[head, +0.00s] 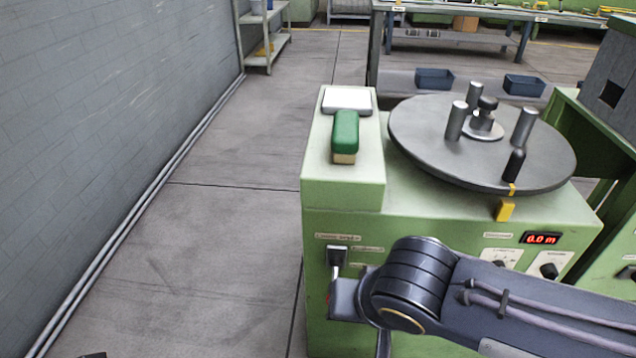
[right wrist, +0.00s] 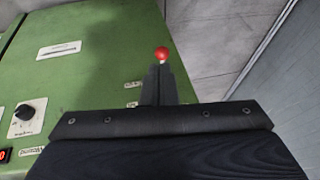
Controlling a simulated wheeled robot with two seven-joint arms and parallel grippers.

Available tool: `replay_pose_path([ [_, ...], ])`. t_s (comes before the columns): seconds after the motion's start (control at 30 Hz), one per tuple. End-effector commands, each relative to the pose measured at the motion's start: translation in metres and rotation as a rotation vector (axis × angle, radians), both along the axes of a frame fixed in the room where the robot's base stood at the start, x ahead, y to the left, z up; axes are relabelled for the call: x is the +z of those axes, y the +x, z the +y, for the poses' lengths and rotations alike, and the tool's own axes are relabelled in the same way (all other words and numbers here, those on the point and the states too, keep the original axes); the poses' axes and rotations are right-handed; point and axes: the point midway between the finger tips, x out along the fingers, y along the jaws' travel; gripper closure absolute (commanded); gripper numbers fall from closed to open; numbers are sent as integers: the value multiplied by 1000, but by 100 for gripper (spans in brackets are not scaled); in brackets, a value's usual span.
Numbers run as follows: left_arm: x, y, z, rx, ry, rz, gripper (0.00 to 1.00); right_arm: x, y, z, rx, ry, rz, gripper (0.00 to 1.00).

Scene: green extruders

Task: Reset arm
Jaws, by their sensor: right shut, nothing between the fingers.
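The green extruder machine (head: 345,194) stands in front of me with a round grey turntable (head: 430,155) on top. My right arm reaches in from the right, its wrist close to the machine's front. In the right wrist view my right gripper (right wrist: 160,84) is shut and empty, with a small red ball knob (right wrist: 161,53) just past its fingertips. I cannot tell whether they touch. A dark sliver at the bottom left of the head view may be my left gripper.
A green-topped block (head: 345,132) and a white pad (head: 347,100) lie on the machine's raised left part. The red display (head: 541,239) reads 0.0 m. A grey wall (head: 110,110) runs along the left, with open floor between. Shelves and a workbench stand behind.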

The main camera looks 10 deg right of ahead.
Motion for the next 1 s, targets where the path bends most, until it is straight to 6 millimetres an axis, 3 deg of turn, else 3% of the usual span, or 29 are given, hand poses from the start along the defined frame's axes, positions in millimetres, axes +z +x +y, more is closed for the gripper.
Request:
replay_pose_path([
  [0.17, 0, 0, 0, 0, 0, 0, 64, -4, -2, -13, 1, 11, 14, 100],
  [0.43, 0, 0, 0, 0, 0, 0, 64, -22, -24, -69, 54, 115, 19, 100],
  [0.73, 0, 0, 0, 0, 0, 0, 64, -30, -43, -96, 104, 195, -122, 100],
  [0.8, 27, 0, 0, 0, 0, 1, 64, -3, -42, -94, 119, 193, -118, 100],
  [1.0, 72, 0, 0, 0, 0, 0, 64, 43, -42, -94, 122, 191, -116, 100],
])
